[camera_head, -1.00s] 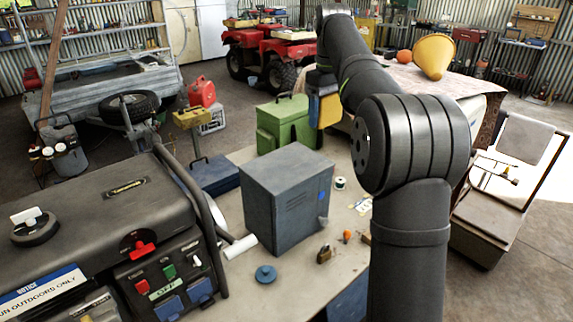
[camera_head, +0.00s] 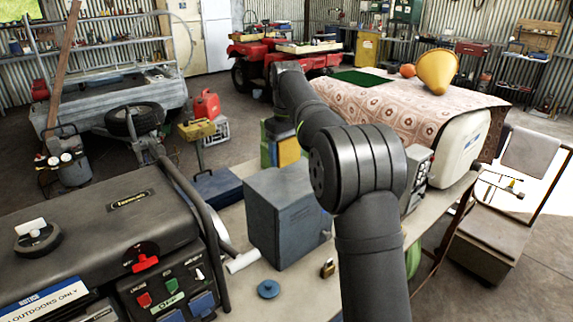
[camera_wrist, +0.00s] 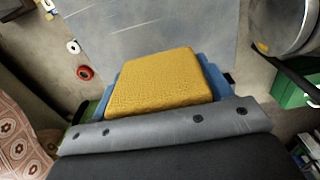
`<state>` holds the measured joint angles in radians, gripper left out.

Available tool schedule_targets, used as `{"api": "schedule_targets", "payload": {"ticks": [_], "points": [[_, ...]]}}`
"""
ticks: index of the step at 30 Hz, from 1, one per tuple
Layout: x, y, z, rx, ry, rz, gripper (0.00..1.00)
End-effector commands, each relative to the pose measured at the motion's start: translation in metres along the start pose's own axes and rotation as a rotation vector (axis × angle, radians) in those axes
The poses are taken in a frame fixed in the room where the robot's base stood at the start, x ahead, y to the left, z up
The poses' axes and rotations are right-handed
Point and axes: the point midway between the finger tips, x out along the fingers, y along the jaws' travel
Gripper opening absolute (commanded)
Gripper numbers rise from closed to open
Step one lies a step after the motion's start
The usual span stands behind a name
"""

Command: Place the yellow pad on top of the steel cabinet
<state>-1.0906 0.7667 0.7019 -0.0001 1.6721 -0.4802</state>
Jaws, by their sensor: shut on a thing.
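The yellow pad (camera_wrist: 160,80) is a thick, textured block in the wrist view. My gripper (camera_wrist: 163,88) is shut on it, with blue parts showing at both its sides. In the head view the yellow pad (camera_head: 289,152) shows left of my arm, at the back edge of the steel cabinet. The steel cabinet (camera_head: 283,222) is an upright blue-grey box on the bench. A flat grey surface (camera_wrist: 150,35), which looks like the cabinet's top, lies beyond the pad in the wrist view. I cannot tell the gap between them.
A generator (camera_head: 110,235) stands at the front left. A blue toolbox (camera_head: 215,187) lies left of the cabinet. A blue round knob (camera_head: 268,289) and a padlock (camera_head: 328,268) lie in front.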

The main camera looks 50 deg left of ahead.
Motion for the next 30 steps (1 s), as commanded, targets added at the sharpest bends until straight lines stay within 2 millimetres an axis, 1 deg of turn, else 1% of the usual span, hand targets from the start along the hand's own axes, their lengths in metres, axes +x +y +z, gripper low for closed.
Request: {"api": "schedule_targets", "payload": {"ticks": [9,20,21,24,30], "points": [[0.038,0.0,0.0,0.0,-0.002,-0.001,0.51],[0.043,0.0,0.0,0.0,-0.001,-0.001,0.51],[0.043,0.0,0.0,0.0,-0.001,0.0,0.76],[0.043,0.0,0.0,0.0,-0.001,0.0,0.94],[0.043,0.0,0.0,0.0,-0.001,0.0,0.94]]}}
